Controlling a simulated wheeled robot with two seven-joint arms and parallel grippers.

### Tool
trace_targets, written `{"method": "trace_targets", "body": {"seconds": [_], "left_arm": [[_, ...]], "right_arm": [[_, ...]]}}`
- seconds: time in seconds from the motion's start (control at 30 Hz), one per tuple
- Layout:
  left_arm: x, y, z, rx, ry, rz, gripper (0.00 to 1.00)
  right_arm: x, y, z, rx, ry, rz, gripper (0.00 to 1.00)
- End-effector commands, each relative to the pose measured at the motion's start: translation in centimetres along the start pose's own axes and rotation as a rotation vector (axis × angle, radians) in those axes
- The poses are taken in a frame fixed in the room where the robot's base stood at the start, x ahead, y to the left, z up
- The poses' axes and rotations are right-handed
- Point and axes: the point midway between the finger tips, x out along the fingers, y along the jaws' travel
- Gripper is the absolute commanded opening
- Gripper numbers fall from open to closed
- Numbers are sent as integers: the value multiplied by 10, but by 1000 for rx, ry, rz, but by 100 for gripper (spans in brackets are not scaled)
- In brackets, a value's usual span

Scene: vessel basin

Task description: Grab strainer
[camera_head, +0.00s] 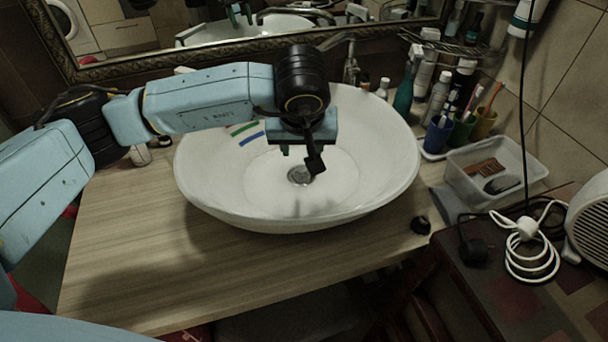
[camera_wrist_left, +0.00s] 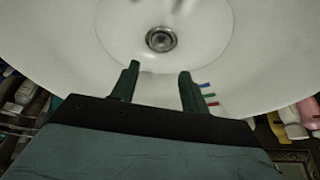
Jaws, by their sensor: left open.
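The strainer (camera_head: 297,176) is a small round metal piece in the drain at the bottom of the white basin (camera_head: 215,190). It also shows whole in the left wrist view (camera_wrist_left: 161,39), beyond my fingertips. My left gripper (camera_head: 301,158) hangs over the basin, pointing down, and partly overlaps the strainer's edge in the head view. In the left wrist view its two dark green fingers (camera_wrist_left: 159,70) stand apart with nothing between them. They look apart from the strainer; the exact height gap is hard to tell. My right gripper is not in view.
The basin stands on a wooden counter (camera_head: 130,270). A faucet (camera_head: 351,65) rises behind it. Bottles (camera_head: 404,92), toothbrush cups (camera_head: 437,134) and a clear tray (camera_head: 495,170) crowd the right side. A framed mirror (camera_head: 130,62) is behind. The front left counter is clear.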

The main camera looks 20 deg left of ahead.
Motion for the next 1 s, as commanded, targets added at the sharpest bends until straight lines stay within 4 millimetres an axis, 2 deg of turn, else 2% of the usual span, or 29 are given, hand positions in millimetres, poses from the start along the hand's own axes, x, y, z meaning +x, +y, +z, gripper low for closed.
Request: {"method": "trace_targets", "body": {"seconds": [0.3, 0.53, 0.83, 1.0], "left_arm": [[58, 0, 0, -2, -4, -1, 45], [76, 0, -1, 0, -2, 1, 45], [114, -2, -10, -2, -5, 0, 45], [126, -1, -11, 0, -2, 1, 45]], "right_arm": [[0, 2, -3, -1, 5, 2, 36], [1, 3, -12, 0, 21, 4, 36], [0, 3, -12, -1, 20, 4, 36], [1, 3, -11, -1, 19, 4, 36]]}}
